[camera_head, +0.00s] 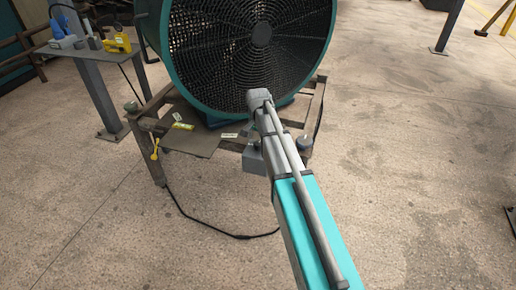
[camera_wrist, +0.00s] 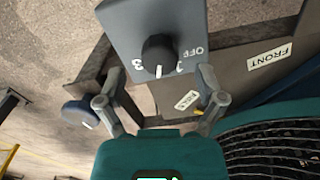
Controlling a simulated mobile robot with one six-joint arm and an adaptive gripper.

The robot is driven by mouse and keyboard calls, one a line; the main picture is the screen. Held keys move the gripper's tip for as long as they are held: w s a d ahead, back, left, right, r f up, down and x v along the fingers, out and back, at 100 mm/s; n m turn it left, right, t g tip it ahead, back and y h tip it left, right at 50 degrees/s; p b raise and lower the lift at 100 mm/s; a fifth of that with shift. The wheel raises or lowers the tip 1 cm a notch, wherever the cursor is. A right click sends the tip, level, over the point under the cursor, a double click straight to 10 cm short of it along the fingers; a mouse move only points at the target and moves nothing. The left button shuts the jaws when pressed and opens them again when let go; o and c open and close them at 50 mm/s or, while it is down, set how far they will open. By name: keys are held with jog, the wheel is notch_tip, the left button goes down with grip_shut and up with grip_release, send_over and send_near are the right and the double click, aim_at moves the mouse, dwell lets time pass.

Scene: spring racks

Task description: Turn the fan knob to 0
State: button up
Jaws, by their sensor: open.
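The fan (camera_head: 250,40) is a large teal drum with a black grille. In the wrist view a grey control box (camera_wrist: 125,20) carries a black round knob (camera_wrist: 159,52). Its white pointer aims down in the picture, between the marks 1 and 3. OFF is printed to the right, and no 0 shows. A 2 is not visible. My gripper (camera_wrist: 160,85) is open and empty, its two fingers spread to either side below the knob, apart from it. In the head view the control box (camera_head: 253,160) sits beside my arm, which hides the gripper.
The fan stands on a brown metal frame (camera_head: 160,172) with a plate labelled FRONT (camera_wrist: 270,56). A second round blue-grey knob (camera_wrist: 80,114) lies left of my left finger. A side table (camera_head: 85,50) holds blue and yellow tools. A black cable (camera_head: 215,232) crosses the floor.

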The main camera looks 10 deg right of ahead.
jog(key=shift+f+b, duration=1.1)
jog(key=shift+f, duration=0.3)
jog(key=c, duration=1.2)
jog(key=shift+o, duration=0.2)
